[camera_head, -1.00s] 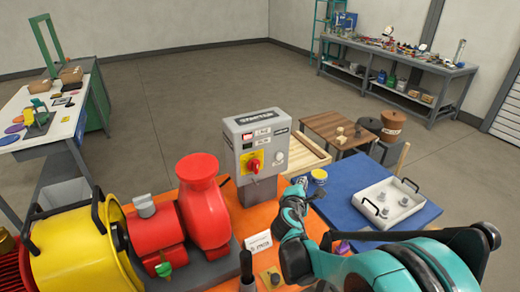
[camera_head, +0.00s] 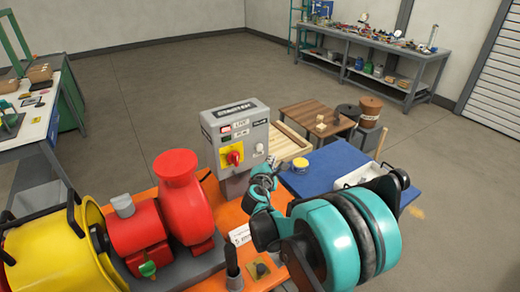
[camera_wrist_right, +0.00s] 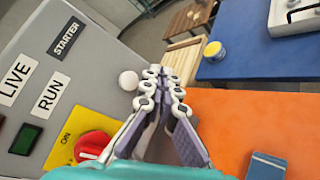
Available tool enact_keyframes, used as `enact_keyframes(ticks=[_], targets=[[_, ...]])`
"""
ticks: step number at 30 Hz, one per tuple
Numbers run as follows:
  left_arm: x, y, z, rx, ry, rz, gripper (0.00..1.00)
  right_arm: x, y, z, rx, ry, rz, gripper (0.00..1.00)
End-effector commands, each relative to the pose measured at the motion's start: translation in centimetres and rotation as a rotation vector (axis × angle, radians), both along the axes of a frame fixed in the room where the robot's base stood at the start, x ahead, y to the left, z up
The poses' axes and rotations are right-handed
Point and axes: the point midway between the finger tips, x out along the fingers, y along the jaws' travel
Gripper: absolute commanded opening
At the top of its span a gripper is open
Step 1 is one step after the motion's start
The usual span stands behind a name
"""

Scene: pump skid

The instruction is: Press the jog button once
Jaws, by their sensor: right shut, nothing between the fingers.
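The grey starter box (camera_head: 217,124) stands on a post at the back of the orange skid. Its white round jog button (camera_head: 259,149) sticks out at the right of its front face, right of a red rotary knob (camera_head: 234,156) on a yellow plate. My right gripper (camera_head: 266,172) is just below and in front of the button. In the right wrist view, the gripper's fingertips (camera_wrist_right: 162,72) are together and empty, just right of the white button (camera_wrist_right: 128,80). I cannot tell whether they touch it. My left gripper is not in view.
A red pump (camera_head: 180,205) and a yellow guard (camera_head: 50,250) stand left on the orange skid (camera_head: 232,215). A blue table (camera_head: 335,160) with a yellow-lidded tub (camera_head: 300,164) and a white tray (camera_head: 358,174) lies to the right. A wooden table (camera_head: 305,118) stands behind.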

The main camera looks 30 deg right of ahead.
Motion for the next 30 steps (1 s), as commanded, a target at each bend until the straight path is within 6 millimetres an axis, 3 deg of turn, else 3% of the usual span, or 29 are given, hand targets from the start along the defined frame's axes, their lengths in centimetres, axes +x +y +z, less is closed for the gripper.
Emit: enact_keyframes(ticks=[6, 12, 30], targets=[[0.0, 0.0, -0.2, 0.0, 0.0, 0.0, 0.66, 2.9, 0.3, -0.1, 0.0, 0.0, 0.001, 0.0], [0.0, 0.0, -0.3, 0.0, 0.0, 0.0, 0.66, 4.2, 0.4, 0.0, 0.0, 0.0, 0.001, 0.0], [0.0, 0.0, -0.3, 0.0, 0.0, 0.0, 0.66, 4.4, 0.4, 0.0, 0.0, 0.0, 0.0, 0.0]])
